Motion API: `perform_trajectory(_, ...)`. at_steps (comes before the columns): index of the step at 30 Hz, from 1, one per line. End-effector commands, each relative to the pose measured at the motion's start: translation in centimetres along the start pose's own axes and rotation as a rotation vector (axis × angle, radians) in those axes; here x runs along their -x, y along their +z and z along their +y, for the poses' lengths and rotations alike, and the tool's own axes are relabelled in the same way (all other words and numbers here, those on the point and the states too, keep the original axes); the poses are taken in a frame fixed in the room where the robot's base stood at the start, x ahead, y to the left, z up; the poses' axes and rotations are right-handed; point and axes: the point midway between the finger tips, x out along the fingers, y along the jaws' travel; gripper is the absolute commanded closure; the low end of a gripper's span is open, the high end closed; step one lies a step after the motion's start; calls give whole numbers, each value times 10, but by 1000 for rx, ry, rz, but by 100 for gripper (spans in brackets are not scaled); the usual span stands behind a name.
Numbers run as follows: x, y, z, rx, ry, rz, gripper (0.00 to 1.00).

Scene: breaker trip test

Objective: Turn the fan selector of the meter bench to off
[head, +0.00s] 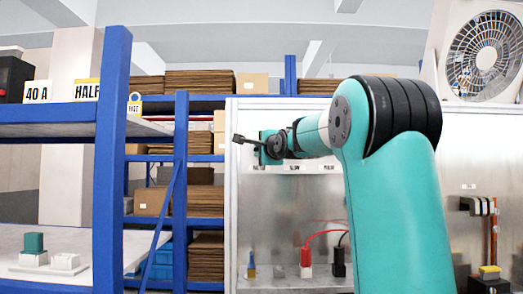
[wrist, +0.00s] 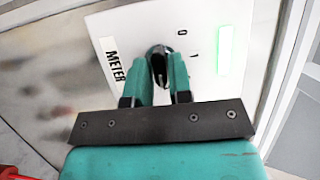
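In the wrist view, a dark selector knob (wrist: 158,60) sits on a white plate (wrist: 115,28) lettered METER, with marks 0 and 1 beside the knob. A green light (wrist: 225,48) is lit on the plate. My gripper (wrist: 162,66) has its two teal fingers on either side of the knob, and they appear closed on it. The fingers partly hide the knob, so which mark it points to is unclear. In the head view my gripper (head: 262,148) is at the upper left of the metal bench panel (head: 285,215). My arm covers much of that panel.
A white box fan (head: 485,55) stands at the top right. Red and black plug leads (head: 306,262) are on the bench below my gripper. A blue-framed shelf (head: 112,150) stands close on the left. Shelves with stacked cardboard (head: 200,84) are behind.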

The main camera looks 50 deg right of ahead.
Motion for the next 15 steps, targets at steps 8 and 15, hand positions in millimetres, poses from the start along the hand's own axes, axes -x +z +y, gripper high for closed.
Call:
perform_trajectory(8,0,0,0,2,1,0,100)
perform_trajectory(15,0,0,-1,50,21,0,100)
